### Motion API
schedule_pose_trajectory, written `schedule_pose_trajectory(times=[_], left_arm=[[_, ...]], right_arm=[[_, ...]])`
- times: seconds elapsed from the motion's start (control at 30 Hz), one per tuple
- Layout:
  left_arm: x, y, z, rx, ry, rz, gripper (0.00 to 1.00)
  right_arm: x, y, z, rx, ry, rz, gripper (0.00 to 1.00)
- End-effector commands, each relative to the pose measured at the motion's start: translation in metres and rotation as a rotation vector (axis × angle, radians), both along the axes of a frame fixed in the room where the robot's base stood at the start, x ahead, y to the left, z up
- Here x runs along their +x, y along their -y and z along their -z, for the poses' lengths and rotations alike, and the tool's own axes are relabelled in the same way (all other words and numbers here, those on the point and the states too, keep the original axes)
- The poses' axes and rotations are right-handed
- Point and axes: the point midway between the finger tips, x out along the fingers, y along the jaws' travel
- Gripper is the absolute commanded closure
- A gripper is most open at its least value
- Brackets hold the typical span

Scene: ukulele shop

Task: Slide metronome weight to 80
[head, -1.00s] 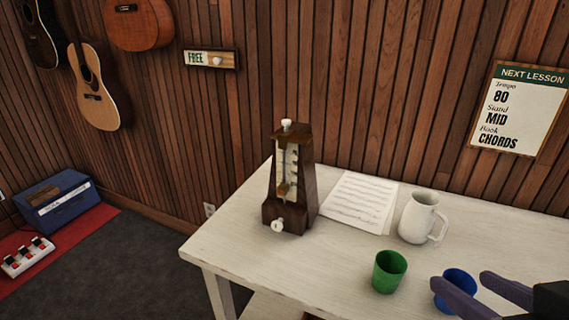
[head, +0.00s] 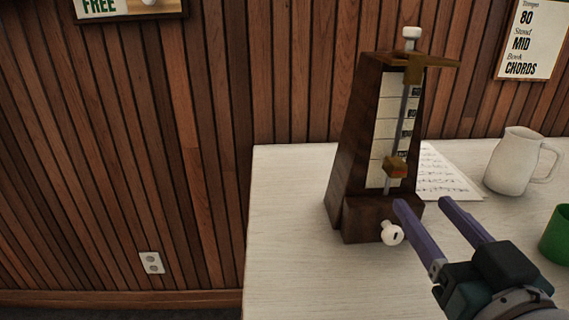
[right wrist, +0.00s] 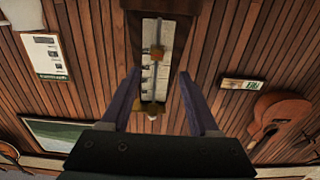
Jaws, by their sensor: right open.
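The metronome (head: 352,150) stands upright on the white table, a dark wooden body with a pale scale and a rod. A small brass weight (head: 396,167) sits low on the rod, just below the lowest visible label; the label figures are too small to read. A white knob (head: 411,35) tops it, and another white knob (head: 392,233) is low on its front. My right gripper (head: 423,203) is open and empty, in front of the metronome's lower part. In the right wrist view, turned upside down, the weight (right wrist: 155,53) shows between the fingers, apart from them. My left gripper is out of view.
Sheet music (head: 445,178) lies to the right of the metronome, by a white mug (head: 517,160). A green cup (head: 556,236) stands at the right edge. The lesson poster (head: 525,42) reads Tempo 80. The table (head: 290,230) is clear left of the metronome.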

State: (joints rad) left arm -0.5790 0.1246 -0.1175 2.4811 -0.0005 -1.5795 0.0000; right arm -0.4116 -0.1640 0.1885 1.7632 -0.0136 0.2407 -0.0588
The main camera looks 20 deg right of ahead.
Motion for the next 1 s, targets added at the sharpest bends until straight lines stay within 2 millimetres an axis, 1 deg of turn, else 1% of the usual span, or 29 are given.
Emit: schedule_pose_trajectory(times=[0.07,0.17,0.4,0.5,0.6,0.73,0.97,1.0], left_arm=[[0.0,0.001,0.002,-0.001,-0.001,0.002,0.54],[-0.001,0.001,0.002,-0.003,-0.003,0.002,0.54],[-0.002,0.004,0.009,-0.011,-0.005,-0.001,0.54],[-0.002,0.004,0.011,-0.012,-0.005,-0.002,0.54],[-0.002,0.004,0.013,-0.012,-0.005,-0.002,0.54],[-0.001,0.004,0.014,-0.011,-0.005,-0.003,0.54],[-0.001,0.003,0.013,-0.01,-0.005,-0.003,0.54],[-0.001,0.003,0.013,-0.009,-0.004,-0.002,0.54]], right_arm=[[0.005,0.002,0.0,-0.001,0.006,0.001,0.38],[0.018,0.005,-0.001,-0.002,0.007,0.001,0.38],[0.064,0.015,-0.001,-0.002,0.007,0.001,0.38],[0.079,0.019,0.0,-0.001,0.006,0.0,0.38],[0.089,0.022,0.0,-0.002,0.005,0.0,0.38],[0.095,0.023,0.0,0.0,0.002,0.001,0.38],[0.096,0.023,-0.001,0.0,0.002,0.001,0.38],[0.096,0.023,-0.001,0.0,0.002,0.001,0.4]])
